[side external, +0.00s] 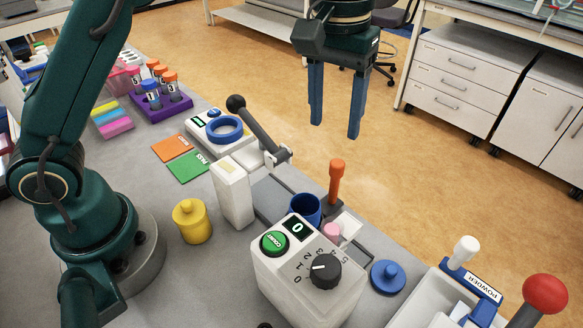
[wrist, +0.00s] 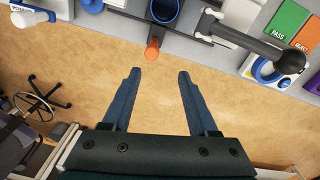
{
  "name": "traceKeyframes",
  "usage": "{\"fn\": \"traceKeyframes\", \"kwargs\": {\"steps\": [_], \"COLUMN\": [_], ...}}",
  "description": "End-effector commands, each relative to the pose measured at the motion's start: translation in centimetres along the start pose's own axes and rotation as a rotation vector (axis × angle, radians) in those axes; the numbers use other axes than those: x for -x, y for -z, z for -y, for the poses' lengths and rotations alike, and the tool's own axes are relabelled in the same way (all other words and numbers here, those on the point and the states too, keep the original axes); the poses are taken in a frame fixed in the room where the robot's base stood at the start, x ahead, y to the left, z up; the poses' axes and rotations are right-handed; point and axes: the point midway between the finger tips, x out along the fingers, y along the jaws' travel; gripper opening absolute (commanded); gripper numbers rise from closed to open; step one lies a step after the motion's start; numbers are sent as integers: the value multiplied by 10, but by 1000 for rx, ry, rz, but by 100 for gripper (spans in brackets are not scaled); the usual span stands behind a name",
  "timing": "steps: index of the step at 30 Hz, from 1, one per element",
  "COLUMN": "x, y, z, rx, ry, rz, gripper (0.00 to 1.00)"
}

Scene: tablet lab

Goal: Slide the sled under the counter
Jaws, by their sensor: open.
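The counter (side external: 305,270) is a white box with a green COUNT button, a display reading 0 and a black dial. Behind it is a dark grey sled-like block with an upright orange handle (side external: 337,182), apparently on a grey track (side external: 272,198). The orange handle also shows in the wrist view (wrist: 152,48), just beyond my fingertips. A blue cup (side external: 306,208) stands beside the handle, partly hidden by the counter. My gripper (side external: 335,128) is open and empty, above and behind the handle; its two blue fingers spread apart in the wrist view (wrist: 158,73).
A press lever with a black ball (side external: 236,103) stands left of the track, by a white post (side external: 232,192). A blue lid (side external: 388,277), powder tray (side external: 400,310) and red knob (side external: 545,293) are at right.

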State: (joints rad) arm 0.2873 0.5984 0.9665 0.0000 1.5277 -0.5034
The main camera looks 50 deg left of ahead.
Motion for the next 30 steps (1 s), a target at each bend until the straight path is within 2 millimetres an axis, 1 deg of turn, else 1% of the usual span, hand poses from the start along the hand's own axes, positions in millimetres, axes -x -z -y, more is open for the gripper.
{"fn": "traceKeyframes", "kwargs": {"steps": [1, 4, 9, 15, 22, 30], "x": [10, 25, 45, 62, 75, 82], "y": [1, -2, -9, -20, -36, -57], "z": [4, 12, 26, 42, 60, 80], "rx": [12, 30, 50, 59, 58, 45], "ry": [-11, -23, -40, -57, -72, -84], "rz": [-22, -46, -86, -130, -182, -243], "gripper": [59, 59, 59, 59, 59, 59]}}
